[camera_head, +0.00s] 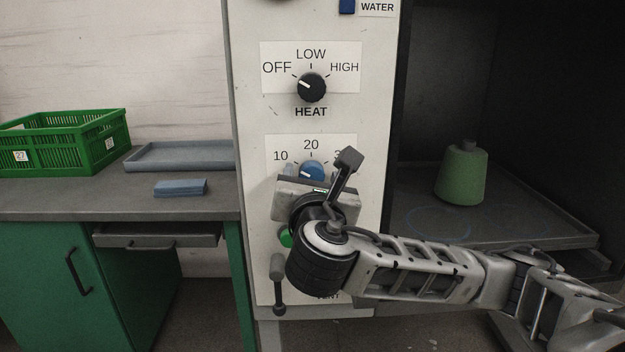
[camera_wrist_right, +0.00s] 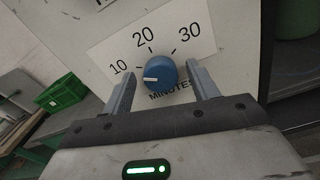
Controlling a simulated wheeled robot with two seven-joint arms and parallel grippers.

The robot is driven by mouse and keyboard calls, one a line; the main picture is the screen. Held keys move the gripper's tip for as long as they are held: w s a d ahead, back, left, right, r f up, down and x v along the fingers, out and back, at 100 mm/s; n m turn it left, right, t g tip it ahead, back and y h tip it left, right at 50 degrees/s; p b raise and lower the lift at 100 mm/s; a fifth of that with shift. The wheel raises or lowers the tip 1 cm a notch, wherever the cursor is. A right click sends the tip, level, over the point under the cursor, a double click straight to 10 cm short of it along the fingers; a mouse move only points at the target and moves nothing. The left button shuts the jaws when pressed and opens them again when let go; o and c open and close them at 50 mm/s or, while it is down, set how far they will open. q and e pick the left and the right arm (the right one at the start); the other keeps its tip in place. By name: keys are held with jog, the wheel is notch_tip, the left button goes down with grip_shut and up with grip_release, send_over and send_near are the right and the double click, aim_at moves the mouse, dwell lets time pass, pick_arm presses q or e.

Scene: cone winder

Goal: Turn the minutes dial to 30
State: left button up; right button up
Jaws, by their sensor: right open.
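The minutes dial is a round blue knob (camera_head: 312,170) on the pale machine front, below the heat dial. It also shows in the right wrist view (camera_wrist_right: 160,72), where its white pointer mark points left, on the 10 side. Its printed scale reads 10, 20 and 30; in the head view the 30 is partly hidden behind my right gripper. My right gripper (camera_wrist_right: 160,76) is open, with one finger on each side of the knob; I cannot tell whether they touch it. My left gripper is not in view.
The black heat dial (camera_head: 312,87) sits above, pointing at OFF. A green button (camera_head: 286,238) and a grey lever (camera_head: 278,284) are below, close to my right arm. A green yarn cone (camera_head: 461,174) stands in the dark bay at right. A green crate (camera_head: 62,142) stands on the bench.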

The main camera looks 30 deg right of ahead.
jog(key=shift+w+d, duration=0.2)
jog(key=shift+w, duration=0.05)
jog(key=c, duration=1)
